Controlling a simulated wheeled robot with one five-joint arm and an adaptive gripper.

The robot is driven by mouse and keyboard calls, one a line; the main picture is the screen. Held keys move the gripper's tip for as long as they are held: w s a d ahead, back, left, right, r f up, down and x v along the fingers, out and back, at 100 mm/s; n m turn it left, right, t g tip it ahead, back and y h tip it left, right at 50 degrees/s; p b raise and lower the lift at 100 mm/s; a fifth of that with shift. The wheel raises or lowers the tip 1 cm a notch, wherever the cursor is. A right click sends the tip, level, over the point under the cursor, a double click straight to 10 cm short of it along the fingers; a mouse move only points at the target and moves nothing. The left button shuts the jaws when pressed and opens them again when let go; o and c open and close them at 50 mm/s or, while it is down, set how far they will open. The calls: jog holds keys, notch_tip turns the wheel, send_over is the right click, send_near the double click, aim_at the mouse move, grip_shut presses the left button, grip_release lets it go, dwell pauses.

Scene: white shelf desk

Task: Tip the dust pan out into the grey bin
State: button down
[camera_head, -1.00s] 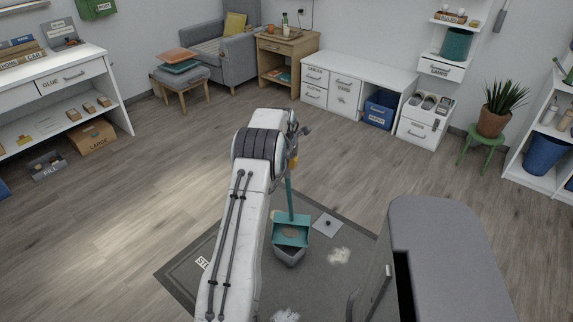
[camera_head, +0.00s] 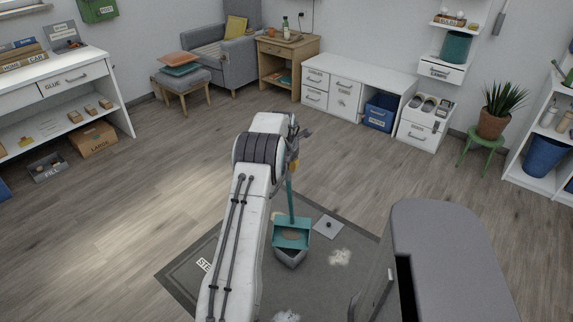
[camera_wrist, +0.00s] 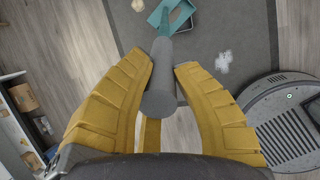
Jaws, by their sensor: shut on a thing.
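The teal dust pan (camera_head: 291,226) hangs from its upright handle over the grey bin (camera_head: 291,257). A brownish patch of dust shows in the pan, which looks roughly level. The pan hides most of the bin's opening. In the wrist view my gripper (camera_wrist: 164,85) has its yellow fingers closed around the grey end of the pan's handle (camera_wrist: 160,95), with the teal pan (camera_wrist: 170,14) beyond it. In the head view my gripper (camera_head: 293,163) is largely hidden by my arm.
The bin stands on a dark grey mat (camera_head: 330,275). A square plate (camera_head: 328,228) and pale dust patches (camera_head: 340,257) lie on the mat. A round grey machine (camera_wrist: 290,120) shows at right in the wrist view.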

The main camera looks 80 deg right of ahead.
jog(key=shift+d+r+p, duration=0.2)
jog(key=shift+d+p, duration=1.75)
jog(key=shift+p, duration=0.5)
jog(key=shift+d+f, duration=0.1)
